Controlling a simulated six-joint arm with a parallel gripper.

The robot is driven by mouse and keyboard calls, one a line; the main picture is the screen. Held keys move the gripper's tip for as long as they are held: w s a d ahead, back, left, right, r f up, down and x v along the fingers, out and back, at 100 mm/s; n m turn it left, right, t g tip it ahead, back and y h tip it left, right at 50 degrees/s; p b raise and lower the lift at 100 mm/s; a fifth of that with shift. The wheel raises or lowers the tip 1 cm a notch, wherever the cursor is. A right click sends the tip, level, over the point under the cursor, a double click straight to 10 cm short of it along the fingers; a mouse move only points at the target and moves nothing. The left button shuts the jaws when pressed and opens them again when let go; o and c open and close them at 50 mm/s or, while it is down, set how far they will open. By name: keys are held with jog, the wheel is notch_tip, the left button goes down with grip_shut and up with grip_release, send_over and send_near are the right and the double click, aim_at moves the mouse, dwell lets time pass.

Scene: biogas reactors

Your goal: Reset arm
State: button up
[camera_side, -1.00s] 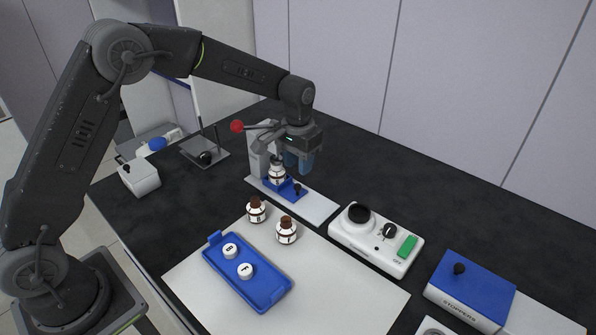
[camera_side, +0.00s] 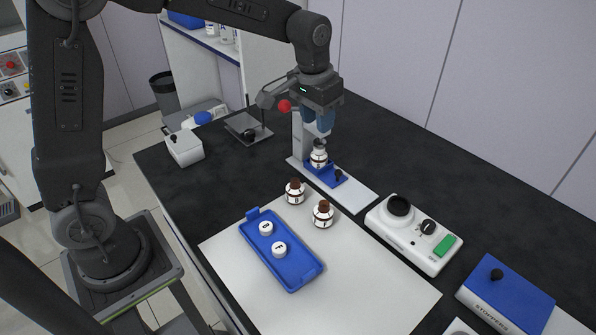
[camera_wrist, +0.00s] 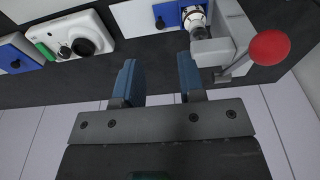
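My gripper (camera_side: 318,122) hangs above and behind the small press stand (camera_side: 305,133) with the red ball lever. In the wrist view my gripper (camera_wrist: 160,78) shows two blue fingers spread apart with nothing between them. A bottle (camera_side: 318,156) stands upright on the stand's blue holder (camera_side: 326,174), below my fingers and apart from them. In the wrist view this bottle (camera_wrist: 194,18) is beyond the fingertips, beside the stand and its red ball (camera_wrist: 269,47).
Two brown-capped bottles (camera_side: 295,192) (camera_side: 323,214) stand on the white mat (camera_side: 365,290). A blue tray (camera_side: 293,278) holds two white round pieces. A white device (camera_side: 415,238) with a green switch and the blue stoppers box (camera_side: 508,292) are at right.

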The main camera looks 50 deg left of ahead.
jog(key=s+a+r+t, duration=0.1)
jog(key=s+r+t, duration=0.1)
jog(key=s, duration=0.9)
jog(key=s+r+t, duration=0.2)
jog(key=s+r, duration=0.1)
jog(key=s, duration=0.9)
jog(key=shift+a, duration=0.35)
